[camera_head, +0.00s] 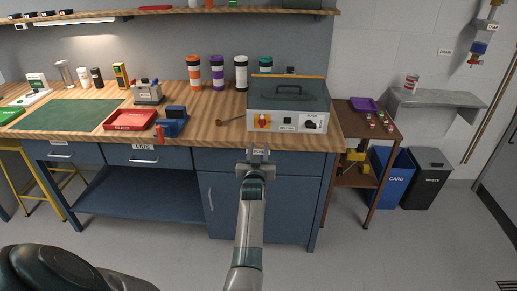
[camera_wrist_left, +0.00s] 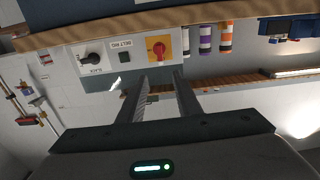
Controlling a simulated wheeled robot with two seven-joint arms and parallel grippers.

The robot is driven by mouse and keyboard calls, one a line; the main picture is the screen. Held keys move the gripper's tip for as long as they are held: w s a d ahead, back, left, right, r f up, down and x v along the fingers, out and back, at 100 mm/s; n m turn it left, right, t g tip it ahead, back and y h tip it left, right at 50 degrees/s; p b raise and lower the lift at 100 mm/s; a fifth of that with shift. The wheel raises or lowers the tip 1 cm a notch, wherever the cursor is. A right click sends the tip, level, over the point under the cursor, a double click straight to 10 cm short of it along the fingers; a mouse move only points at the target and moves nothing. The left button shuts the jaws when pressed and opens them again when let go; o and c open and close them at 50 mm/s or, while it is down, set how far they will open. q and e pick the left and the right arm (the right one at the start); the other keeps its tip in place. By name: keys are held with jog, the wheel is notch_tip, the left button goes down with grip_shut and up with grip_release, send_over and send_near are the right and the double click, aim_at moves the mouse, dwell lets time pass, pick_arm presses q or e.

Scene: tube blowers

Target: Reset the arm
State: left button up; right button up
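My left gripper (camera_head: 258,153) is in front of the bench edge, just below the grey control box (camera_head: 289,100), with its arm coming up from the bottom of the head view. In the left wrist view the two fingers of the left gripper (camera_wrist_left: 160,78) stand apart with nothing between them. The box's front panel shows beyond the fingertips, with a red knob on a yellow plate (camera_wrist_left: 157,47) and a black knob (camera_wrist_left: 92,58). I see no contact between the fingers and the box. My right gripper is not in view.
The wooden bench top (camera_head: 205,125) carries a red tray (camera_head: 130,119), a blue vise-like tool (camera_head: 172,124), and several banded tubes. A brown side table (camera_head: 365,118) stands right of the bench, with blue (camera_head: 391,175) and black bins (camera_head: 427,180) beside it. The floor in front is clear.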

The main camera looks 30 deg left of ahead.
pick_arm(q)
jog(key=shift+f, duration=0.1)
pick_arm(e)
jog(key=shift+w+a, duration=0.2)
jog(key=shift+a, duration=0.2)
pick_arm(q)
jog(key=shift+f, duration=0.1)
